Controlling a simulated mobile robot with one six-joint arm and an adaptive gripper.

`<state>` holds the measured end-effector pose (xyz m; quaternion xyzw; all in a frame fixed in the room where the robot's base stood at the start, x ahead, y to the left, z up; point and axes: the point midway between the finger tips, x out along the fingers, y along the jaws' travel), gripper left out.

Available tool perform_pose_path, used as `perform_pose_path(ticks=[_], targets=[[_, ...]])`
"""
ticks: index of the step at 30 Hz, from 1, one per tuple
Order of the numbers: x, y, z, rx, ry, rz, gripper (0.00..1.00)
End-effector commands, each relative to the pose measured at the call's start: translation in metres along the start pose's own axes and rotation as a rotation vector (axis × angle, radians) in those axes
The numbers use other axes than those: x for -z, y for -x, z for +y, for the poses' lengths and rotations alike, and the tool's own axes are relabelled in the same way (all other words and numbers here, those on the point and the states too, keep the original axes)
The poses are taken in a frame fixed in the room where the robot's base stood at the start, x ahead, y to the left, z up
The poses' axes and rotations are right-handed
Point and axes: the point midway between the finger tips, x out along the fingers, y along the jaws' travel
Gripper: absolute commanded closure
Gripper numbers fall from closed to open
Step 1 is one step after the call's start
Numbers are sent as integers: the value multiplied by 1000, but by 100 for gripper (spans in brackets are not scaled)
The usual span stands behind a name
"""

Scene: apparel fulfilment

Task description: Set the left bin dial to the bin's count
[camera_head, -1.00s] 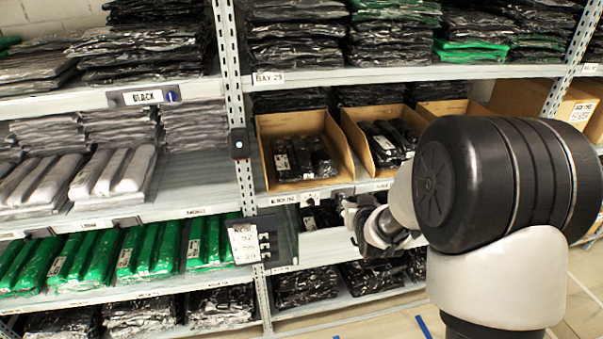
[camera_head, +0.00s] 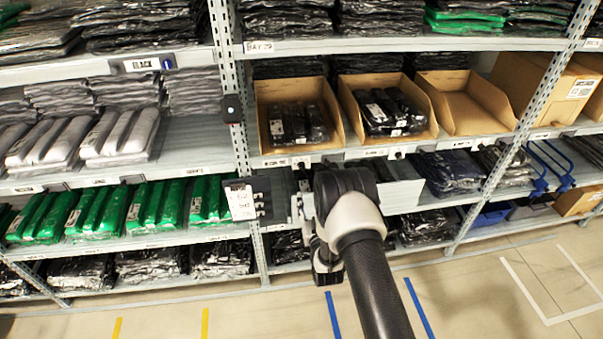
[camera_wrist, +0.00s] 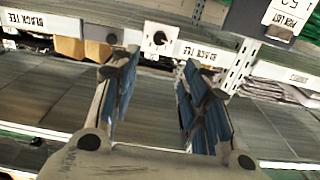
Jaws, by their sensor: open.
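The left bin (camera_head: 262,128) is an open cardboard bin on the middle shelf, holding several black wrapped packs. My gripper (camera_wrist: 157,62) is open and empty, its two blue-padded fingers apart. In the wrist view, a dial (camera_wrist: 159,38) with a dark round knob on a white plate shows beyond the fingertips, between them. No contact with it shows. It sits on the shelf edge beside a "BLACK TEE" label (camera_wrist: 202,52). The knob's setting is too small to read.
A second cardboard bin (camera_head: 432,128) with black packs and an empty third bin (camera_head: 468,112) stand to the right. A pick list (camera_head: 241,201) hangs by the upright post (camera_head: 239,150) left of my gripper. Shelves (camera_head: 350,47) run above and below. Floor at right is open.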

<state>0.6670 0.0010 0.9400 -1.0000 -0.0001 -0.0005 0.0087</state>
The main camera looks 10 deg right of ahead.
Motion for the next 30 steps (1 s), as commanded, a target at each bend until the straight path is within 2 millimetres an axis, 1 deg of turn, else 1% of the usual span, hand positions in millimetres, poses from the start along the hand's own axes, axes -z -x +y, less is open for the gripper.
perform_pose_path(ticks=[1,3,12,15,18,21,24,30], targets=[[0,-11,0,0,0,5,58],[0,-27,0,0,0,6,58],[0,-93,0,0,0,5,58],[-1,-112,0,0,0,3,58],[-2,-127,0,0,0,1,58],[-1,-137,0,0,0,1,58],[0,-142,0,0,0,0,58],[0,-145,0,0,0,-1,58]])
